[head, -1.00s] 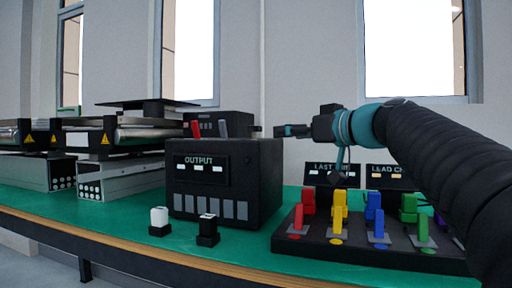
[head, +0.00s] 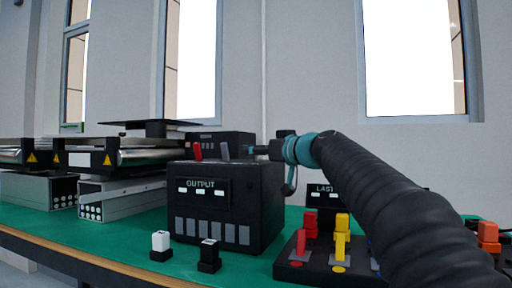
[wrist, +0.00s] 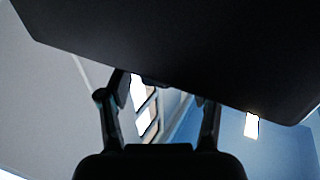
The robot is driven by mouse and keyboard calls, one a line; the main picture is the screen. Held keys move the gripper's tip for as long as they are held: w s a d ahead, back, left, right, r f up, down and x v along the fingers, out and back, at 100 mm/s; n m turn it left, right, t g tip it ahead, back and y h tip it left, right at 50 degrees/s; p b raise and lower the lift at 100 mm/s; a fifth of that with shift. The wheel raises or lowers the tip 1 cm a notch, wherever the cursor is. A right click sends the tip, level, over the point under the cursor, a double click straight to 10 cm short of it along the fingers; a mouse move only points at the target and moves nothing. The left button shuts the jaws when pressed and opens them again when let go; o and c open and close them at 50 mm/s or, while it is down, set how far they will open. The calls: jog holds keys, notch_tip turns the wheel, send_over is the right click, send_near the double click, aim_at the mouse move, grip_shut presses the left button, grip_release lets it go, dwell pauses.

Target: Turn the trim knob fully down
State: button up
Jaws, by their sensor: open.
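No part in view is clearly labelled as the trim knob. A black box marked OUTPUT (head: 238,228) stands on the green bench. Behind it is a smaller black box (head: 233,138) with a red lever (head: 197,151) and a grey lever (head: 224,152). My gripper (head: 262,150) is beside the right end of that rear box in the head view; its fingertips are too small to make out there. In the wrist view my gripper (wrist: 163,92) has its fingers spread with nothing visible between them. A large dark surface (wrist: 190,40) lies beyond them.
A panel with red and yellow levers (head: 300,272) is at right, partly hidden by my arm. Conveyors (head: 130,157) stand at left. Bare green bench (head: 115,230) lies before them.

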jog(key=shift+w+a, duration=0.4)
jog(key=c, duration=1.2)
jog(key=shift+o, duration=0.2)
jog(key=shift+d+f+n+g+y+b, duration=0.1)
jog(key=shift+n+g+y+b, duration=0.2)
jog(key=shift+n+g+y, duration=0.15)
jog(key=shift+w+n+g+y, duration=0.15)
jog(key=shift+n+g+y, duration=0.4)
jog(key=shift+g+y, duration=0.1)
jog(key=n+g+y+p, duration=0.1)
jog(key=g, duration=0.1)
jog(key=n+g+y+p, duration=0.1)
jog(key=n+g, duration=0.1)
jog(key=shift+r+y, duration=0.2)
jog(key=shift+y, duration=0.1)
jog(key=shift+n+g+y+p, duration=0.35)
jog(key=shift+n+g, duration=0.15)
jog(key=shift+g, duration=0.2)
jog(key=shift+f, duration=0.1)
